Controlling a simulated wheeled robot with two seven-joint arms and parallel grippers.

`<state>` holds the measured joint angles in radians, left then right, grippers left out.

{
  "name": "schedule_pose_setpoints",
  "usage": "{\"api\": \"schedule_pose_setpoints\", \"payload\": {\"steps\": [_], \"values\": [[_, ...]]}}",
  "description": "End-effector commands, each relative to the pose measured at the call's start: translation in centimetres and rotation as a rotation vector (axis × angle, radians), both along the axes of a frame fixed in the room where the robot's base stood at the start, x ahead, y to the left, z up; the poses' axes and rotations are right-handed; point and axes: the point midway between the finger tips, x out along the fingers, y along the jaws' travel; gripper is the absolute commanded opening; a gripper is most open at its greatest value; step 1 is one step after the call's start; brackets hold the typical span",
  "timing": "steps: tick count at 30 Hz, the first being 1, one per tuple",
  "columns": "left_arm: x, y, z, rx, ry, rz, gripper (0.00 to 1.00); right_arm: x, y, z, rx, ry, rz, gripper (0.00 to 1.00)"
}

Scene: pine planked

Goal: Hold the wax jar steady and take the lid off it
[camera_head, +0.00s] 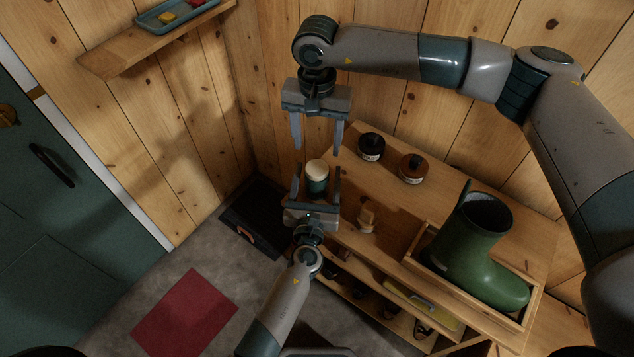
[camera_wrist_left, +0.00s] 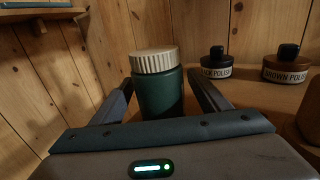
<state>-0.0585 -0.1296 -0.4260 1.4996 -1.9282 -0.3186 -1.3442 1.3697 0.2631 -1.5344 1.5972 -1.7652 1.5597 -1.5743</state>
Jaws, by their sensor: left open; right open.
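The wax jar (camera_head: 317,187) is dark green and stands upright on the left end of the wooden bench, its cream ribbed lid (camera_head: 316,167) on top. In the left wrist view the jar (camera_wrist_left: 158,97) and lid (camera_wrist_left: 154,61) stand between the fingers. My left gripper (camera_head: 316,182) is open, its fingers on either side of the jar; contact cannot be made out. My right gripper (camera_head: 316,146) is open and empty, pointing down above and behind the jar in the head view.
Two polish jars, one black (camera_head: 371,147) and one brown (camera_head: 412,167), stand right of the jar on the bench (camera_head: 350,133). A green boot (camera_head: 480,250) stands in a wooden tray (camera_head: 428,266). Plank walls close the back.

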Motion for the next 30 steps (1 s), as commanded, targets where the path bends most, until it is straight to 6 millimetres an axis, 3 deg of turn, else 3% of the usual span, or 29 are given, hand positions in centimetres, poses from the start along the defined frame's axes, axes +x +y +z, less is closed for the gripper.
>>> {"api": "schedule_pose_setpoints", "payload": {"steps": [6,18,20,27,30], "values": [[2.0,-0.2,0.0,0.002,0.000,0.000,0.69,0.0,0.0,0.0,0.000,0.000,0.000,0.59],[2.5,-0.3,0.0,0.001,0.000,0.000,0.69,0.0,0.0,0.0,0.000,0.000,0.000,0.59],[2.5,-0.3,0.0,0.001,0.000,0.000,0.57,0.0,0.0,0.0,0.000,0.000,0.000,0.59],[2.5,-0.3,0.0,0.001,0.000,0.000,0.00,0.0,0.0,0.0,0.000,0.000,0.000,0.59],[2.5,-0.3,0.0,0.001,0.000,0.000,0.00,0.0,0.0,0.0,0.000,0.000,-0.005,0.59]]}}
